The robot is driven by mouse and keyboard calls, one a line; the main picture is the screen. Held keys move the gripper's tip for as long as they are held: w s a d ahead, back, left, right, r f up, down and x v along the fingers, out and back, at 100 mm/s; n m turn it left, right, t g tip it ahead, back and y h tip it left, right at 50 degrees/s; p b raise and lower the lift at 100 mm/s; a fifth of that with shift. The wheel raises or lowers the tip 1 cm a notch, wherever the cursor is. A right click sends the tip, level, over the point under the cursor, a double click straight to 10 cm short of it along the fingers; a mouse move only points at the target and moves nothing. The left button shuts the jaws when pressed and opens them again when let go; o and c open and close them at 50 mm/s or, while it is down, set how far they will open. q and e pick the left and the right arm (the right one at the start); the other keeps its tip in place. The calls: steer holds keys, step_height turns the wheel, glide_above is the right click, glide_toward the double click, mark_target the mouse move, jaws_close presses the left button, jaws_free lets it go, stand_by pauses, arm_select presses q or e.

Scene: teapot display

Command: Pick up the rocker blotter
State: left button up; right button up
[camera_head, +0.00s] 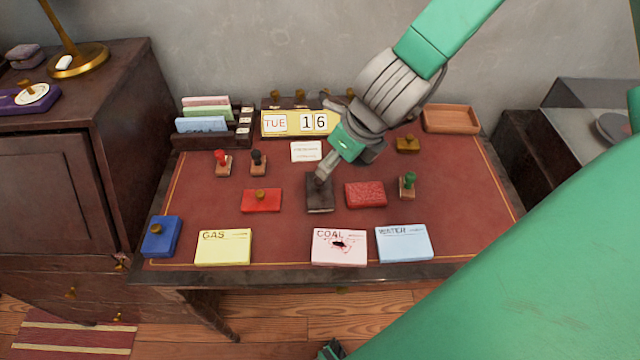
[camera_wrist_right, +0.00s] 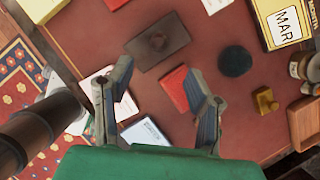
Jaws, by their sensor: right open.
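The rocker blotter, which I take to be the dark brown block with a knob (camera_head: 320,200), lies on the red desk top near the middle. In the right wrist view, the dark block (camera_wrist_right: 165,50) lies just beyond the fingertips, its knob near its middle. My right gripper (camera_head: 328,167) reaches down from the upper right over the block's far end. I cannot tell whether a finger touches the block.
A red pad (camera_head: 366,195) lies close right of the block, and a red knobbed box (camera_head: 261,201) lies left. Stamps (camera_head: 407,187) stand around. Bills (camera_head: 339,248) line the front edge. A calendar (camera_head: 296,123) and wooden tray (camera_head: 451,119) stand behind.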

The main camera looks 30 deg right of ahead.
mark_target(319, 178)
steer(key=f, duration=0.1)
steer(key=w+a+f, duration=0.2)
steer(key=f, duration=0.1)
steer(key=shift+b, duration=0.35)
steer(key=shift+d+f, duration=0.1)
steer(key=shift+f, duration=0.15)
steer(key=f, duration=0.1)
steer(key=w+f, duration=0.1)
steer(key=d+f, duration=0.1)
steer(key=shift+w+f+b, duration=0.25)
steer(key=shift+f+b, duration=0.15)
steer(key=shift+w+f, duration=0.2)
steer(key=shift+f, duration=0.15)
steer(key=shift+a+r, duration=0.15)
steer(key=shift+a, duration=0.1)
arm_select(q)
steer(key=shift+w+a+f, duration=0.1)
steer(key=shift+a+f, duration=0.2)
steer(key=shift+f, duration=0.3)
steer(key=shift+a+f, duration=0.3)
steer(key=shift+f, duration=0.25)
arm_select(e)
steer(key=shift+a, duration=0.15)
jaws_close()
